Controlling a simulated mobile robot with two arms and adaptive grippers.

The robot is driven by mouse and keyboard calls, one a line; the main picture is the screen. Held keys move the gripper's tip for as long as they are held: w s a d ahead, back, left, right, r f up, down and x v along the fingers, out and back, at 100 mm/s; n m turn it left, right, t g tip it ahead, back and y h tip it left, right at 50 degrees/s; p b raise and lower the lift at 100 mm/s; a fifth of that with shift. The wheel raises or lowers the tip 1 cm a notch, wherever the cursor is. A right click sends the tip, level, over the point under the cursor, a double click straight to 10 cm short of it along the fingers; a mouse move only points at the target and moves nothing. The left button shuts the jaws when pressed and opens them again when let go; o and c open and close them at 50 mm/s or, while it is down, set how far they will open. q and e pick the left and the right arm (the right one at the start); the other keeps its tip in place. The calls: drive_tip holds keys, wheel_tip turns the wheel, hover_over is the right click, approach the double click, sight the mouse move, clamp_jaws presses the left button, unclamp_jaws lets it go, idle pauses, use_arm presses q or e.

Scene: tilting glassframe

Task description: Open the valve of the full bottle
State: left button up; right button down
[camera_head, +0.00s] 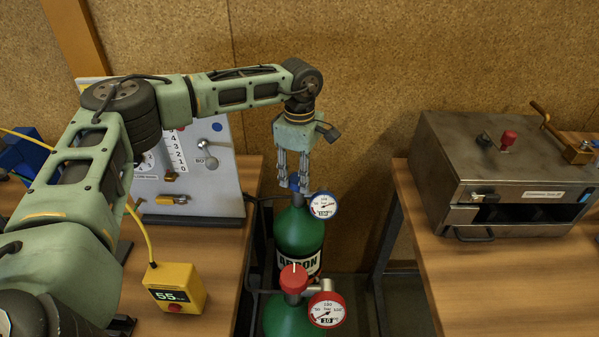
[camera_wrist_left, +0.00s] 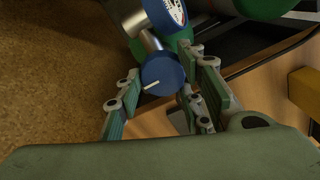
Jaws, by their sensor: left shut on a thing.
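Two green bottles stand between the tables. The rear bottle (camera_head: 300,231) has a blue valve knob (camera_wrist_left: 163,73) and a blue-rimmed gauge (camera_head: 323,205), with part of an "ARGON" label showing. The front bottle (camera_head: 287,318) has a red valve knob (camera_head: 293,279) and a red-rimmed gauge (camera_head: 326,310). My left gripper (camera_head: 293,184) points down over the rear bottle and is shut on its blue knob. In the left wrist view the knob sits between the fingers, with a white mark on its face. The gauge needles are too small to read surely. My right gripper is out of view.
A yellow box (camera_head: 175,289) reading 55 sits on the left table, before a grey panel (camera_head: 213,176) with a scale and levers. A metal oven-like box (camera_head: 505,175) stands on the right table (camera_head: 490,285). A cork wall is close behind the bottles.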

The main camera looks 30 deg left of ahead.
use_arm(q)
drive_tip(key=shift+w+r+n, duration=0.1)
drive_tip(key=shift+w+n, duration=0.05)
drive_tip(key=shift+n, duration=0.25)
drive_tip(key=n+b, duration=0.1)
drive_tip(key=n, duration=0.2)
drive_tip(key=shift+a+n, duration=0.15)
drive_tip(key=shift+n, duration=0.15)
drive_tip(key=n+b, duration=0.1)
drive_tip(key=n, duration=0.3)
drive_tip(key=shift+a+r+n, duration=0.1)
drive_tip(key=shift+n, duration=0.2)
drive_tip(key=n, duration=0.4)
drive_tip(key=shift+n+b, duration=0.3)
drive_tip(key=shift+b, duration=0.05)
drive_tip(key=shift+a+n, duration=0.1)
drive_tip(key=shift+n, duration=2.1)
drive_tip(key=shift+s+r, duration=0.1)
drive_tip(key=shift+s, duration=0.1)
drive_tip(key=o, duration=1)
drive_tip(key=shift+a, duration=0.1)
drive_tip(key=shift+o, duration=0.2)
drive_tip(key=shift+f, duration=0.2)
